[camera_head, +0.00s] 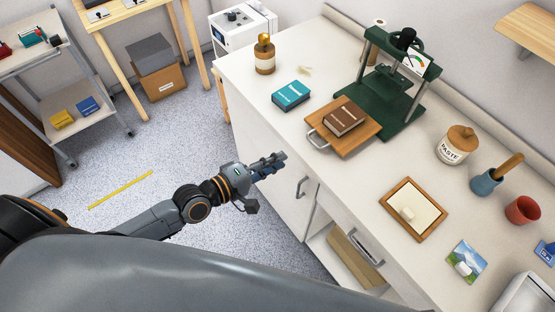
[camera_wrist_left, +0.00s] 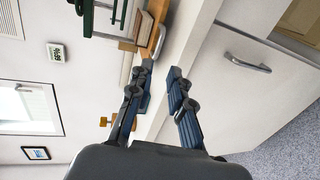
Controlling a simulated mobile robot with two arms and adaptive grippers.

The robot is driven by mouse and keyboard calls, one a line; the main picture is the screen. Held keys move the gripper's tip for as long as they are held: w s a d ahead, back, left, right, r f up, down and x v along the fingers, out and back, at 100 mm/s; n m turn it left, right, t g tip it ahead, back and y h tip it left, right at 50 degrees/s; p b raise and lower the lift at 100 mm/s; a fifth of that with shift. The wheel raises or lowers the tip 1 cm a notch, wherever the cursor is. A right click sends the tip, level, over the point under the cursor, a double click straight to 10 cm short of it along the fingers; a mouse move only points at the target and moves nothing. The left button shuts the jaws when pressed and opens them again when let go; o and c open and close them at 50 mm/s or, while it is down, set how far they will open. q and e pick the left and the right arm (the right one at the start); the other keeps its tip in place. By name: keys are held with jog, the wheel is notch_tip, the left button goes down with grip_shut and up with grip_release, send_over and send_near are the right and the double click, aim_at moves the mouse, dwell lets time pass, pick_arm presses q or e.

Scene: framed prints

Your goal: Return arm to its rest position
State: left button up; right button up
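My left arm reaches in from the left in the head view. Its gripper (camera_head: 271,166) hangs in the air just off the counter's front edge, near the cabinet doors. In the left wrist view the two blue-grey fingers (camera_wrist_left: 160,74) stand apart with nothing between them, so the gripper is open and empty. My right gripper is not in view.
The counter (camera_head: 250,95) holds a green press (camera_head: 400,80), a brown book (camera_head: 344,118) on a wooden board (camera_head: 324,137), a teal book (camera_head: 291,95), a framed panel (camera_head: 422,197) and a paste jar (camera_head: 456,148). The floor (camera_head: 150,205) at left is mostly free.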

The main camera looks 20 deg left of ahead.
pick_arm(q)
jog(key=shift+f, duration=0.1)
jog(key=a+f+m+g+y, duration=0.15)
jog(key=a+f+y, duration=0.4)
jog(key=f, duration=0.95)
jog(key=s+a+f+m+g+y, duration=0.1)
jog(key=s+a+f+m+g, duration=0.2)
jog(key=f, duration=0.5)
jog(key=s+a+f+m+y, duration=0.1)
jog(key=s+a+f+m, duration=0.1)
jog(key=s+a+f, duration=0.35)
jog(key=s+d+f+m+g, duration=0.1)
jog(key=s+f+m+g, duration=0.1)
jog(key=s+f, duration=0.3)
jog(key=s+d+f+m+g+y, duration=0.1)
jog(key=s+f, duration=0.5)
jog(key=s, duration=0.7)
jog(key=s+d+f+m+g, duration=0.1)
jog(key=s+f+m+g, duration=0.3)
jog(key=s, duration=0.5)
notch_tip(320, 180, down, 2)
jog(key=shift+d+f, duration=0.15)
jog(key=shift+d, duration=0.15)
